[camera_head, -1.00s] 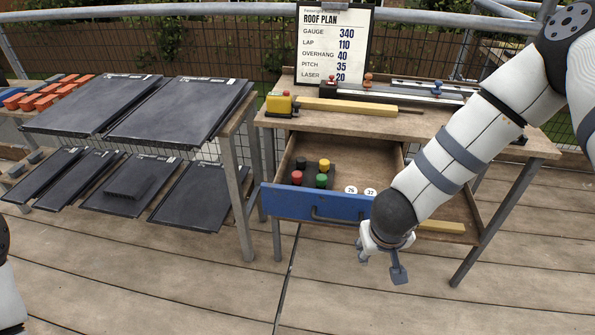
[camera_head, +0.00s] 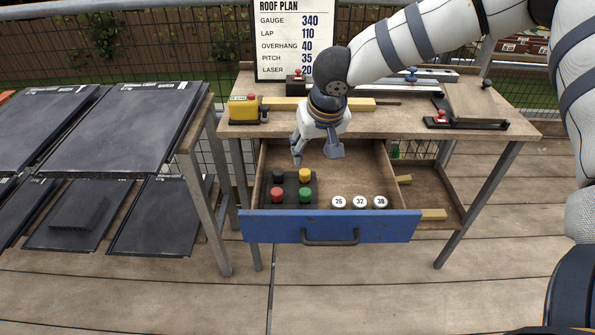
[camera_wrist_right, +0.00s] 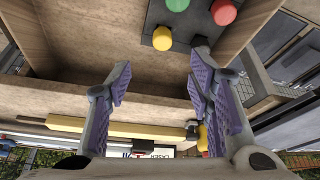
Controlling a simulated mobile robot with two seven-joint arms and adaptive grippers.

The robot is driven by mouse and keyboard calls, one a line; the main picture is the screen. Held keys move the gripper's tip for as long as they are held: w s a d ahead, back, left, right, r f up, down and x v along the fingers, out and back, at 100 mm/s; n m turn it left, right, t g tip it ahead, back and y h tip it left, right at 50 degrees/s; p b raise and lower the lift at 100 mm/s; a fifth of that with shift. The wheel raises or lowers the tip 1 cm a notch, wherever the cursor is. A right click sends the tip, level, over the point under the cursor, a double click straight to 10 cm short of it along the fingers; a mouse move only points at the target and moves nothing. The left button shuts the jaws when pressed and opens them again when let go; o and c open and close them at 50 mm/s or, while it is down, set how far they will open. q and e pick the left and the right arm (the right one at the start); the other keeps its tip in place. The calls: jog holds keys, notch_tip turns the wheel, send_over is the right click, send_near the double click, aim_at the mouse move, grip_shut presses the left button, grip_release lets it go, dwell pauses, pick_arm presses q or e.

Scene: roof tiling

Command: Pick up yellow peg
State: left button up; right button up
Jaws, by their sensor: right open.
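The yellow peg (camera_head: 305,174) stands in a dark block (camera_head: 290,190) inside the open drawer, at the block's back right. A black, a red (camera_head: 277,195) and a green peg (camera_head: 305,195) stand in the same block. My right gripper (camera_head: 318,160) is open and empty above the drawer, just behind and slightly right of the yellow peg. In the right wrist view the yellow peg (camera_wrist_right: 162,38) shows beyond and between the two open purple-padded fingers (camera_wrist_right: 158,85). My left gripper is out of view.
The blue-fronted drawer (camera_head: 330,228) also holds several white numbered discs (camera_head: 359,202). The workbench top (camera_head: 400,120) behind carries a yellow tool (camera_head: 243,108), a long yellow bar and a roof plan board (camera_head: 283,40). Dark tiles (camera_head: 120,120) lie on a rack at left.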

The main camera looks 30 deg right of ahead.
aim_at(305, 172)
jog(key=f, duration=0.3)
jog(key=f+b, duration=0.1)
jog(key=shift+w+d+f, duration=0.2)
jog(key=shift+w+f, duration=0.05)
jog(key=shift+f, duration=0.05)
jog(key=x, duration=0.3)
jog(key=b+x, duration=0.1)
jog(key=x, duration=0.1)
jog(key=shift+w+a+f, duration=0.15)
jog(key=shift+w+f, duration=0.05)
jog(key=shift+w, duration=0.35)
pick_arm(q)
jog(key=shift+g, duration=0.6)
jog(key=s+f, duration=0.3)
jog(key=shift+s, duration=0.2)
pick_arm(e)
jog(key=shift+w, duration=0.15)
jog(key=shift+r, duration=0.1)
jog(key=shift+c, duration=0.4)
jog(key=c, duration=0.9)
